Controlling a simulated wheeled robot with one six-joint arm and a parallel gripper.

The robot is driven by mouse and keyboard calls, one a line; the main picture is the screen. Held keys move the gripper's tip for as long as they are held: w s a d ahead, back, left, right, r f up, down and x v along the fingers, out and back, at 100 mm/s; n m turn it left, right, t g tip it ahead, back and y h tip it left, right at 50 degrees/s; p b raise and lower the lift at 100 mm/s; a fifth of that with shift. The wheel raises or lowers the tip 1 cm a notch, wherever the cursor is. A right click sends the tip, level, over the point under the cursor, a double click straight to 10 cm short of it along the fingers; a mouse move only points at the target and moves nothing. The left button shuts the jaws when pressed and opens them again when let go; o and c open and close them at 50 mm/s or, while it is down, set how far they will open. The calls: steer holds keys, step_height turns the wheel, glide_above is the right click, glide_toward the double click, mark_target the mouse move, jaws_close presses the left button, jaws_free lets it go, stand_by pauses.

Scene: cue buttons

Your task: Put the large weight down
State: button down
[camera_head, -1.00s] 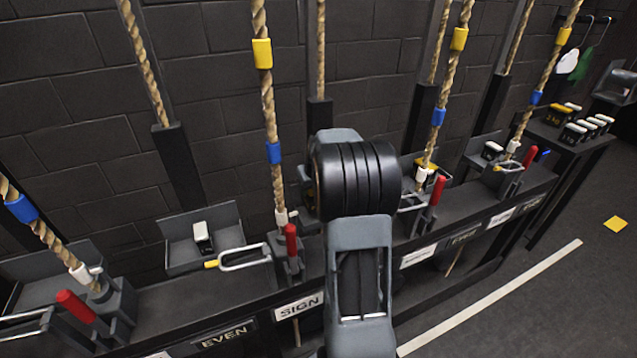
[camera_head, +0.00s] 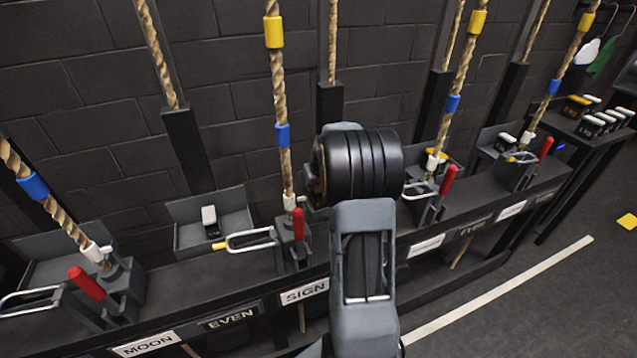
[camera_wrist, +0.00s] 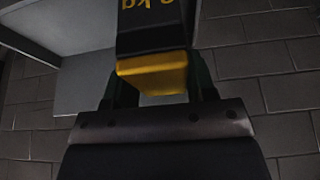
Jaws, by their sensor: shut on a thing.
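The large weight (camera_wrist: 152,72) is a black block with a yellow end and yellow lettering, seen upside down in the wrist view. My gripper (camera_wrist: 160,90) is shut on it, with a dark finger on each side. A grey tray (camera_wrist: 85,95) is close behind and to the left of the weight in the wrist view; I cannot tell whether they touch. In the head view my arm hides the gripper and most of the weight.
A black bench (camera_head: 160,285) carries grey trays, ropes and red levers (camera_head: 298,225). A small white-topped weight (camera_head: 210,220) stands in the tray (camera_head: 245,205) left of my arm. More weights (camera_head: 605,120) stand on a side table.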

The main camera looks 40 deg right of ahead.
steer(key=shift+w+r, duration=0.1)
steer(key=shift+c, duration=2.3)
jaws_free()
steer(key=shift+r, duration=0.15)
steer(key=p+v, duration=0.2)
steer(key=v, duration=1)
steer(key=shift+s, duration=0.25)
